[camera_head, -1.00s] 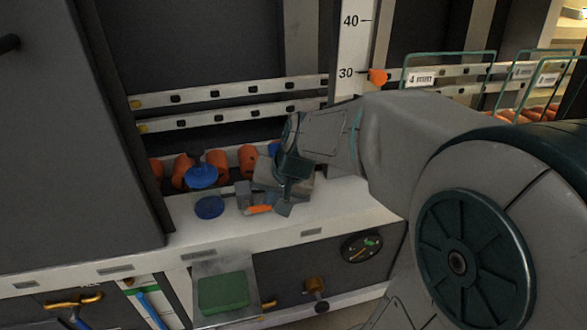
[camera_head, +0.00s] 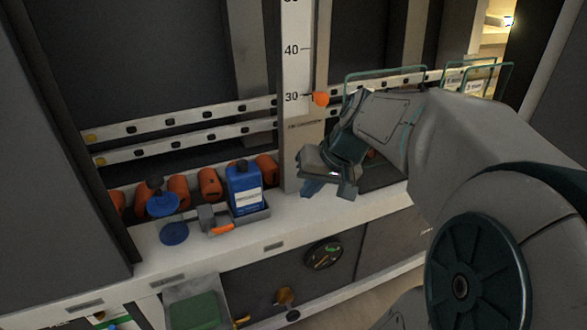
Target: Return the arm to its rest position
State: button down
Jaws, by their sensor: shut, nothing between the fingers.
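My gripper (camera_head: 328,190) is in the middle right of the head view, at the end of my grey arm. It hangs above the white ledge, in front of the lower part of the ruler post, and points downward. Its fingers are shut with nothing between them. It is apart from the blue bottle (camera_head: 245,188), which stands upright in a grey holder on the ledge to its left. My arm covers part of the right side of the view.
The white ledge (camera_head: 285,222) runs below my gripper. Orange cylinders (camera_head: 210,184) line its back, with a blue disc-topped part (camera_head: 163,204) at left. A ruler post (camera_head: 297,60) with an orange pointer (camera_head: 321,99) rises behind my gripper. A green block (camera_head: 195,312) lies below.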

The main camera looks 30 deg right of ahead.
jog(key=shift+s+d+r, duration=0.2)
jog(key=shift+d+r, duration=0.05)
jog(key=shift+d, duration=0.1)
dwell(0.3)
